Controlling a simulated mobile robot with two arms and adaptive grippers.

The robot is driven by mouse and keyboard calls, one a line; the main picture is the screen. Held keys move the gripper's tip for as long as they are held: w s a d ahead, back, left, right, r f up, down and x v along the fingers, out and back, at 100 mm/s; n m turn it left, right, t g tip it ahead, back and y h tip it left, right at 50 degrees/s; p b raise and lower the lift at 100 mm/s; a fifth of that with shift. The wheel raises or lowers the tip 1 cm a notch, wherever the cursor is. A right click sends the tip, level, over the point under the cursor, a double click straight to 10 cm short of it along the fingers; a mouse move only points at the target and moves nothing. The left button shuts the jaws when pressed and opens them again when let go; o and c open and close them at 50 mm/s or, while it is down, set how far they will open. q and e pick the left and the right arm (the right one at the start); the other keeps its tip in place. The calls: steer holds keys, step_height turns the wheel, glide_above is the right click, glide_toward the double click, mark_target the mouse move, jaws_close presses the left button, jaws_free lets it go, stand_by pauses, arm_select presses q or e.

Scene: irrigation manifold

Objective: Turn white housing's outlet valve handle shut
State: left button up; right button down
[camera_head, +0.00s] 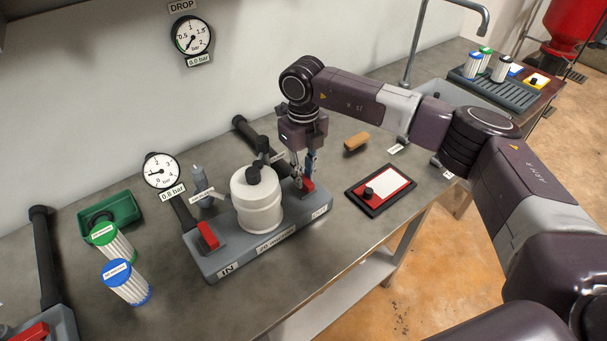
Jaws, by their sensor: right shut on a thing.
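The white housing (260,212) stands on a grey base (268,240) on the bench. The base bears an IN label at its left end and a label at its right end. The red outlet valve handle (307,186) is at the right end, partly hidden by my fingers. My right gripper (302,180) points down from above and is shut on this handle. The red inlet handle (208,235) is at the left end, clear of any gripper. My left gripper is not in view.
Left of the base stand a green-capped filter (112,241), a blue-capped filter (126,282) and a green tray (122,213). A gauge (161,171) rises behind the base. A red-and-white board (381,190) and brown block (357,141) lie to the right.

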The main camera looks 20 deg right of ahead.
mark_target(304, 178)
steer(key=shift+w+r, duration=0.15)
steer(key=c, duration=1.8)
jaws_free()
steer(key=shift+c, duration=0.2)
step_height(304, 178, up, 12)
